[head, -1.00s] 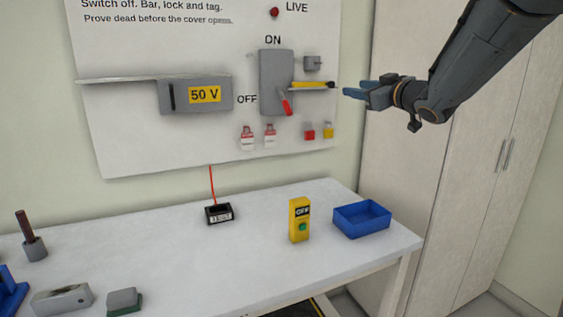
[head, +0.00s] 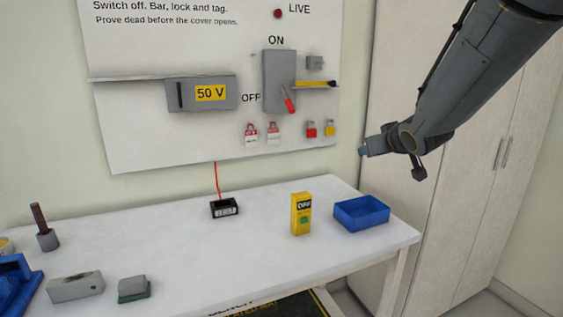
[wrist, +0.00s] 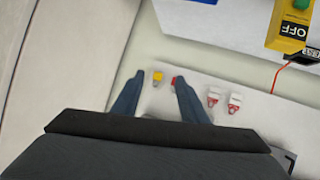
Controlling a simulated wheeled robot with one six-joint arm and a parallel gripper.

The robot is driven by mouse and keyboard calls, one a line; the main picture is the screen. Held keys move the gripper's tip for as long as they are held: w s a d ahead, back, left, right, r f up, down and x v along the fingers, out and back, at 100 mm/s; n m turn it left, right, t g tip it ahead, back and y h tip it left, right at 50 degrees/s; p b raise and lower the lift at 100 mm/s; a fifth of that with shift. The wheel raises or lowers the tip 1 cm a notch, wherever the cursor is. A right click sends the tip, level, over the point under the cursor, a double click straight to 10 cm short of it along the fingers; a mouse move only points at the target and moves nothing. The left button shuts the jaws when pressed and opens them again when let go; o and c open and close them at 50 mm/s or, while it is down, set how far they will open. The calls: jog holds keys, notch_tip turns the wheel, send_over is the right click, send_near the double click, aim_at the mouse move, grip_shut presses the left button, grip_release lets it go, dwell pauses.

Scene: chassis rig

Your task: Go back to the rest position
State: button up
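My gripper (head: 366,150) hangs in the air in front of the wardrobe side, right of the panel and above the blue tray. In the wrist view my gripper (wrist: 157,78) has its two blue fingers apart, with nothing between them; a yellow padlock (wrist: 157,76) shows beyond the tips on the panel. In the head view the fingers are foreshortened and only a small blue end shows. My arm comes in from the upper right.
The panel (head: 150,140) carries a grey switch (head: 279,78) with a red handle, a yellow bar (head: 318,84), padlocks and tags. The table holds a yellow tester (head: 301,214), a black meter (head: 225,207) and a blue tray (head: 362,213). Tall cabinets (head: 480,200) stand right.

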jog(key=s+a+f+m+g+h, duration=0.15)
jog(key=s+f+g, duration=0.55)
jog(key=s+f, duration=0.95)
jog(key=s+a+f+g, duration=0.2)
jog(key=s+g, duration=0.1)
jog(key=s, duration=0.6)
jog(key=s+a+f+m+g+y, duration=0.1)
jog(key=s+a+f+g, duration=0.1)
jog(key=s, duration=0.7)
jog(key=shift+a+f+g, duration=0.4)
jog(key=shift+a+f, duration=0.2)
jog(key=shift+f, duration=0.1)
jog(key=shift+s, duration=0.1)
